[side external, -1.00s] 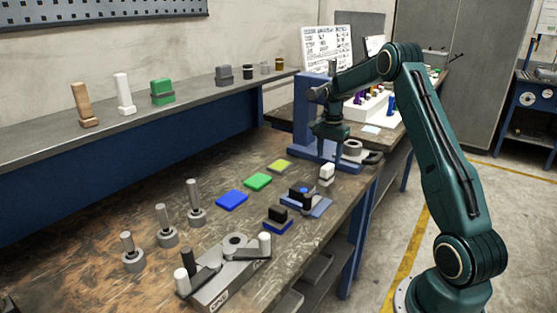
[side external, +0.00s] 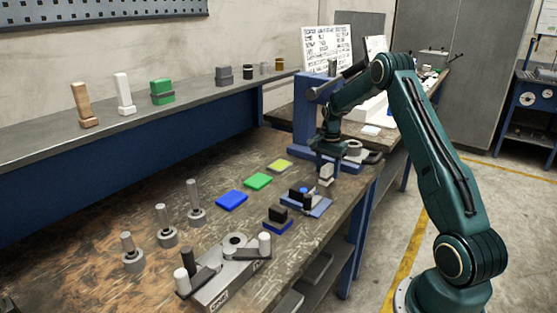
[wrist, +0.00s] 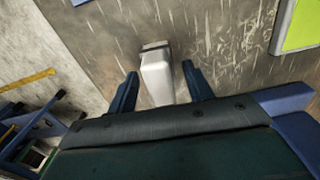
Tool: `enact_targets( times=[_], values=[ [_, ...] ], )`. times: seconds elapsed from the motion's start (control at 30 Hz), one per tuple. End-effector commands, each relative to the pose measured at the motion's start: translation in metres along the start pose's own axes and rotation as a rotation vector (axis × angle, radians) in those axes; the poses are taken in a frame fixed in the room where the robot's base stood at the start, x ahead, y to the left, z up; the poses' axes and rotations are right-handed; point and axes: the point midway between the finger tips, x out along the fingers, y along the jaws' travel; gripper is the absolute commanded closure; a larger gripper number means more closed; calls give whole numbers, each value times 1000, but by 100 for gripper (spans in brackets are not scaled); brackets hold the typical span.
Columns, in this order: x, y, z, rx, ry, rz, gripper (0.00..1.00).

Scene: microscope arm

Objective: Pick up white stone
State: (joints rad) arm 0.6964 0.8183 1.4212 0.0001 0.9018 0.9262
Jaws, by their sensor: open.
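The white stone (side external: 326,173) is a small upright white block on the bench near its right edge, in front of the blue stand. In the wrist view the white stone (wrist: 157,77) lies between the two fingers, with a gap on each side. A darker grey part shows at its far end. My gripper (side external: 327,163) is open and hangs just above and around the top of the stone in the side view. Its fingertips also show in the wrist view (wrist: 159,80), apart from each other. Contact with the stone cannot be seen.
A blue fixture with black blocks (side external: 309,203) stands in front of the stone. Green (side external: 257,181), yellow (side external: 280,165) and blue (side external: 232,200) pads lie to the left. The blue stand (side external: 306,130) rises close behind my gripper. The bench edge is close on the right.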

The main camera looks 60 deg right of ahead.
Motion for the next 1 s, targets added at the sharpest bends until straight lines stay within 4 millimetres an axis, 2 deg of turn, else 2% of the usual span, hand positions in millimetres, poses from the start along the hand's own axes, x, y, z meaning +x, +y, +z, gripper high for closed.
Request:
enact_targets(
  times=[0.4, 0.67, 1.0],
  values=[
    [0, 0, 0, 0, 0, 0, 49],
    [0, 0, 0, 0, 0, 0, 100],
    [-3, 0, 0, 0, 1, -1, 100]
  ],
)
